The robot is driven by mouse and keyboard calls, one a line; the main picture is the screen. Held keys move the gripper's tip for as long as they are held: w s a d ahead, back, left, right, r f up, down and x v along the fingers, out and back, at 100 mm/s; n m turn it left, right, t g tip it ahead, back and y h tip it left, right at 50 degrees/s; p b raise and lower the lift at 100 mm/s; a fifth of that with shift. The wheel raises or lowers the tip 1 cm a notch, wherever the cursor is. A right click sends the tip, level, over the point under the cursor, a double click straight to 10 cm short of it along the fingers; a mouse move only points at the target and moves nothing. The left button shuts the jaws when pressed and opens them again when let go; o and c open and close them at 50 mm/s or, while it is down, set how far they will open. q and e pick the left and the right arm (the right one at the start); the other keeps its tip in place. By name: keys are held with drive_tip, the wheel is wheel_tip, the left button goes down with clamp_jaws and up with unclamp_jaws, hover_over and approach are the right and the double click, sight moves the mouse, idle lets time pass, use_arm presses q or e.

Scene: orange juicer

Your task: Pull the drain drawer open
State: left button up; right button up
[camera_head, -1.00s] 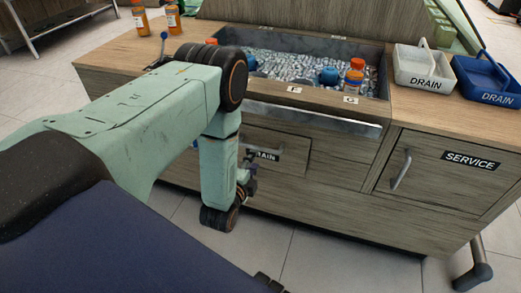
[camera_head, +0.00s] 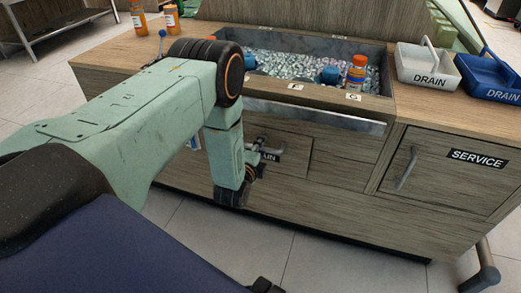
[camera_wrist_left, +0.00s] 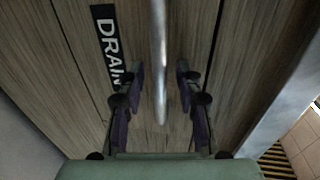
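The drain drawer (camera_head: 293,160) is a wooden panel low in the cabinet front, and it looks flush. Its black DRAIN label (camera_head: 270,157) is partly hidden by my left gripper (camera_head: 258,153) in the head view. In the left wrist view the label (camera_wrist_left: 104,40) stands left of the drawer's metal bar handle (camera_wrist_left: 160,55). My left gripper (camera_wrist_left: 160,95) is open, with one finger on each side of the bar and a visible gap to both. The lower end of the bar lies between the fingers. My right gripper is not in view.
A service door (camera_head: 450,172) with its own handle is at the right. Above the drawer, a metal ledge (camera_head: 315,117) runs below the ice bin holding bottles. A white caddy (camera_head: 425,68) and a blue caddy (camera_head: 488,80) stand on the counter. Floor in front is clear.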

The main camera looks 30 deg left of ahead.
use_arm(q)
drive_tip(key=shift+c, duration=0.3)
clamp_jaws()
idle(0.5)
